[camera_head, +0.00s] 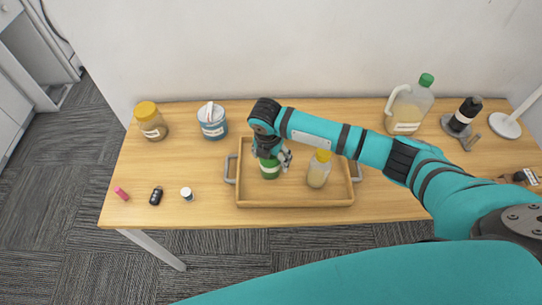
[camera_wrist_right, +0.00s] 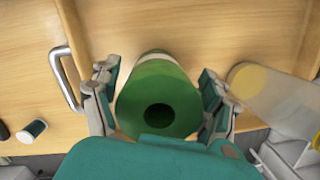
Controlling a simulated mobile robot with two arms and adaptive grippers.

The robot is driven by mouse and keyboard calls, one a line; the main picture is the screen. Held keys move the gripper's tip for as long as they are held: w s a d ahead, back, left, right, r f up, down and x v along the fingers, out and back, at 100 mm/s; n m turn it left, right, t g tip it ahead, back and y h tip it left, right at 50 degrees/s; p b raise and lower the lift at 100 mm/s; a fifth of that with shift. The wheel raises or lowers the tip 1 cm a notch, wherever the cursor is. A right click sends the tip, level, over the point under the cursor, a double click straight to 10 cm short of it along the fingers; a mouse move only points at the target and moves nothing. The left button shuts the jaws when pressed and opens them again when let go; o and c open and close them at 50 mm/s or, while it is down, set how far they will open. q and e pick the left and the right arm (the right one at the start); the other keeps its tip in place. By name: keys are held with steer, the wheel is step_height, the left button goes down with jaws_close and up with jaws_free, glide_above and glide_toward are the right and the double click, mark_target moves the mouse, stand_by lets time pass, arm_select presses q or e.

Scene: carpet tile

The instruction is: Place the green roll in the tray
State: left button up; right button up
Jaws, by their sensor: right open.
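The green roll (camera_head: 270,168) stands upright in the left half of the wooden tray (camera_head: 290,203). In the right wrist view the roll (camera_wrist_right: 160,95) shows its round end with a dark central hole. My right gripper (camera_head: 272,158) reaches down over the roll from above. In the right wrist view its two open fingers (camera_wrist_right: 160,90) lie on either side of the roll, with narrow gaps visible. The tray (camera_wrist_right: 100,25) also shows there with its left handle. The roll's base is partly hidden. My left gripper is not in view.
A yellow-capped bottle (camera_head: 319,169) stands in the tray, close right of the roll. A green-capped jug (camera_head: 408,107) and dark bottle (camera_head: 463,116) stand back right.

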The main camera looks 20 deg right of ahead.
steer(key=shift+r, duration=0.1)
steer(key=r, duration=0.4)
steer(key=s+r+b, duration=0.1)
steer(key=r, duration=0.3)
steer(key=a+r, duration=0.1)
steer(key=r, duration=0.3)
steer(key=shift+s+a, duration=0.1)
steer(key=shift+s, duration=0.1)
steer(key=shift+f, duration=0.1)
